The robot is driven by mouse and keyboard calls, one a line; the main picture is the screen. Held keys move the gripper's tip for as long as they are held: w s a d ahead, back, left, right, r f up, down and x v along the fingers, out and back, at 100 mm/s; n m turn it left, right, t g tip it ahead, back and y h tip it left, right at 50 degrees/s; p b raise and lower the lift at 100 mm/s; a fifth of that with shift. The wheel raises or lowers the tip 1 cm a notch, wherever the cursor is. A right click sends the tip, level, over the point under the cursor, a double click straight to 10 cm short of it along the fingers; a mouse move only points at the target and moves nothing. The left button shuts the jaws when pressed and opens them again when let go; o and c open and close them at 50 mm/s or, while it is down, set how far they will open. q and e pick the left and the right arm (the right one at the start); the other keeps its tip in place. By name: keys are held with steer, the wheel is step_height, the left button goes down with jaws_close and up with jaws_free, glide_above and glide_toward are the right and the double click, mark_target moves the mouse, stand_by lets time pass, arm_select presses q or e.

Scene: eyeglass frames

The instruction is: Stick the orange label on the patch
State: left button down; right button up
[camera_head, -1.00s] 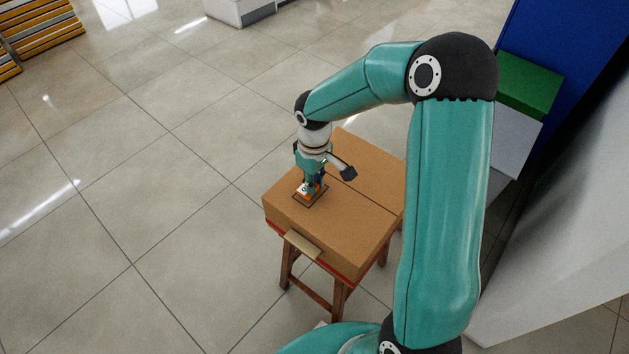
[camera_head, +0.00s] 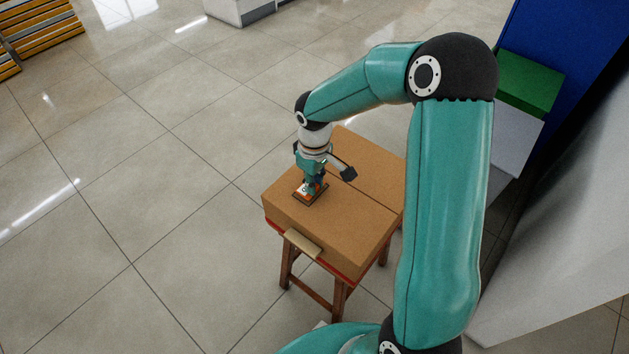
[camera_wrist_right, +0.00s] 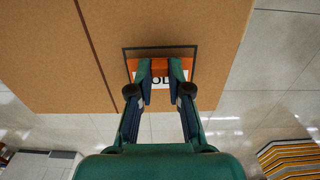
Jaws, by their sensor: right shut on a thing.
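The orange label (camera_wrist_right: 160,74) has a white field with dark letters, partly hidden by my fingers. In the right wrist view my right gripper (camera_wrist_right: 160,79) is shut on it. The patch (camera_wrist_right: 197,56) is a dark rectangular outline on top of a cardboard box (camera_head: 345,210). The label lies over the outlined area, its far edge inside the far line. In the head view my right gripper (camera_head: 311,193) points down at the patch, low over the box top. I cannot tell whether the label touches the cardboard. My left gripper is not in view.
The box rests on a wooden stool (camera_head: 335,295), with a strip of tan tape (camera_head: 302,244) over its front edge. The box top around the patch is clear. A grey box (camera_head: 515,140) and a green box (camera_head: 528,82) stand at the right. Open tiled floor lies left.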

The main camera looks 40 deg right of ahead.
steer(key=shift+f+b, duration=0.5)
steer(key=shift+f, duration=0.25)
steer(key=o, duration=0.8)
steer(key=shift+r, duration=0.2)
steer(key=shift+r+p, duration=2.65)
steer(key=shift+r, duration=0.7)
